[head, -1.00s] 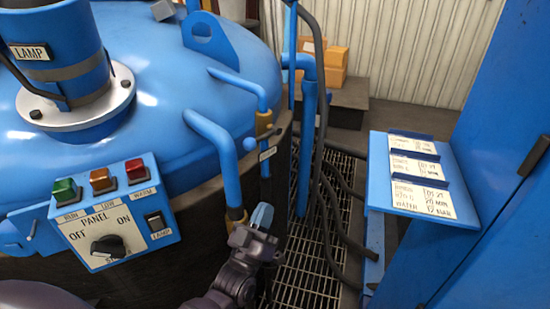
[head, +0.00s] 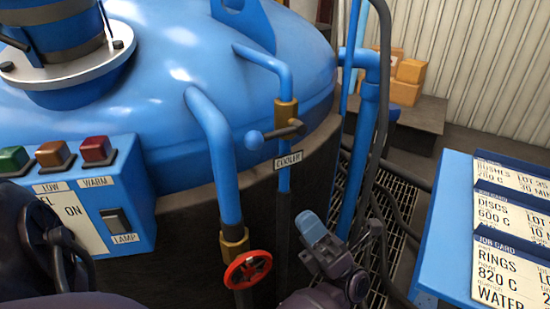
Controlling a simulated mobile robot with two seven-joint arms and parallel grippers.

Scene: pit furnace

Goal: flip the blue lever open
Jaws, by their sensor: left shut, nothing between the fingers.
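The blue lever (head: 256,140) has a round blue knob at its left end and a short dark bar across a brass valve body (head: 286,114). The valve sits on a thin blue pipe in front of the furnace, above a tag reading COOLER (head: 288,160). The bar lies roughly level across the pipe. My left gripper (head: 312,226) has blue fingertips, is shut and empty, and points up. It is below and to the right of the lever, apart from it. My right gripper does not show.
A red handwheel (head: 247,269) on a second pipe is left of my gripper. The control panel (head: 140,205) is at the left. A black hose (head: 372,150) and thick blue pipe (head: 360,165) stand at the right, with a job-card board (head: 445,235) beyond.

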